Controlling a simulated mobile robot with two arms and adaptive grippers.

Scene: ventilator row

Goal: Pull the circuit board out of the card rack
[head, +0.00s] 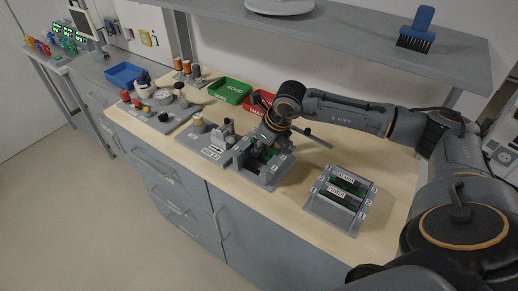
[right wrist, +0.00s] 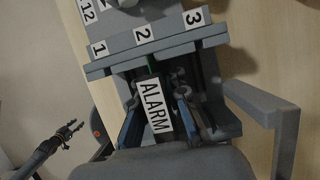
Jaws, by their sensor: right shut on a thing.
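The grey card rack (head: 262,178) stands at the bench's front edge, in the middle of the head view. In the right wrist view the rack (right wrist: 160,50) has slots numbered 1, 2 and 3. A circuit board with a white ALARM label (right wrist: 153,106) lies in line with slot 2, with a bit of green showing above the label. My right gripper (head: 264,143) is over the rack and shut on this board; its fingers hide much of it. I cannot tell how deep the board sits. My left gripper (right wrist: 72,133) shows small at the lower left, its fingers apart and empty.
A second grey rack (head: 340,200) with labelled green boards stands to the right. Left of the card rack are a grey fixture (head: 203,145) and knobs. Green (head: 230,91) and red (head: 258,103) bins stand behind. A shelf (head: 340,38) overhangs the back.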

